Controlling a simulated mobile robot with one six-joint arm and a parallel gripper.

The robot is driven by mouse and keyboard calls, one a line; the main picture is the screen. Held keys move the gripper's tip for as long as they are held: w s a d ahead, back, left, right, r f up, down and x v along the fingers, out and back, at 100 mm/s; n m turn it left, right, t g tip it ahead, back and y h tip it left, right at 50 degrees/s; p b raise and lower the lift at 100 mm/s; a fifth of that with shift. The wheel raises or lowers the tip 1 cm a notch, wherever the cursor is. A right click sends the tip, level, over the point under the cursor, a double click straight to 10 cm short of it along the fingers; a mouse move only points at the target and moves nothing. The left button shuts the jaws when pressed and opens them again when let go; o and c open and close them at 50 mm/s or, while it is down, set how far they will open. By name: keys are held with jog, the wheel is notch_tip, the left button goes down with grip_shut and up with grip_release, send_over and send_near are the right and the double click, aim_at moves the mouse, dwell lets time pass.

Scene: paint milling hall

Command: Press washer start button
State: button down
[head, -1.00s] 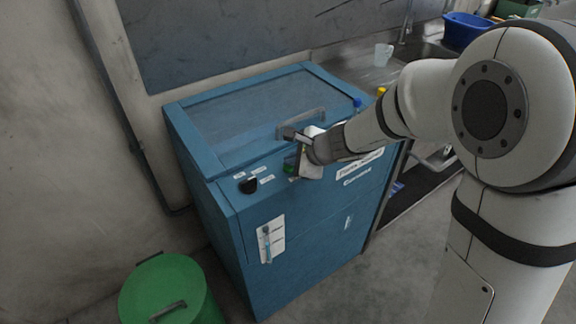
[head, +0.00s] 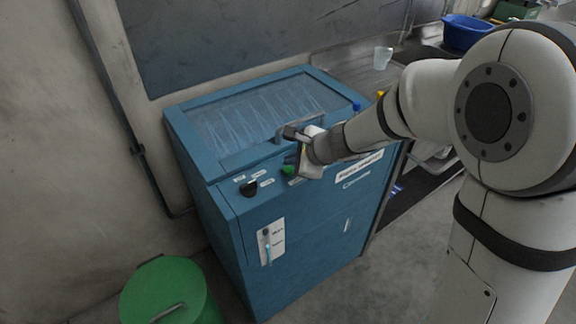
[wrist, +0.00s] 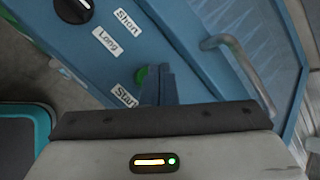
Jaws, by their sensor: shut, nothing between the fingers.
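The washer (head: 290,235) is a blue cabinet with a windowed lid, which is shut. Its green start button (head: 288,170) is on the front panel, just left of my gripper (head: 297,158). In the wrist view the button (wrist: 141,76) shows beside the "Start" label (wrist: 124,96), partly hidden behind my shut, empty fingers (wrist: 159,82). The fingertips are at or very close to the button; I cannot tell whether they touch it. White streaks show in the lid window (head: 260,110).
A black knob (head: 249,188) with "Short" and "Long" labels is left of the button. The lid handle (head: 300,127) stands out close above my gripper. A green lidded bin (head: 165,285) stands at the front left. A sink counter with a blue basin (head: 467,32) is at the back right.

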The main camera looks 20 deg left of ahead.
jog(key=shift+r, duration=0.1)
notch_tip(320, 180, up, 5)
jog(key=p, duration=0.4)
dwell(0.3)
dwell(0.7)
jog(key=n+h, duration=0.2)
jog(key=n, duration=0.5)
send_near(292, 171)
jog(key=d+f+v, duration=0.1)
jog(key=d+v, duration=0.1)
jog(key=v, duration=0.8)
jog(key=s+d+n+h, duration=0.3)
jog(key=s+d, duration=0.3)
jog(key=d, duration=0.3)
jog(key=s+d+n+g+h, duration=0.1)
jog(key=s+d+n+h, duration=0.2)
jog(key=s+d, duration=0.3)
jog(key=d+n, duration=0.1)
jog(key=d, duration=0.2)
jog(key=shift+s+n+g, duration=0.15)
jog(key=shift+n+g, duration=0.15)
jog(key=shift+n, duration=0.1)
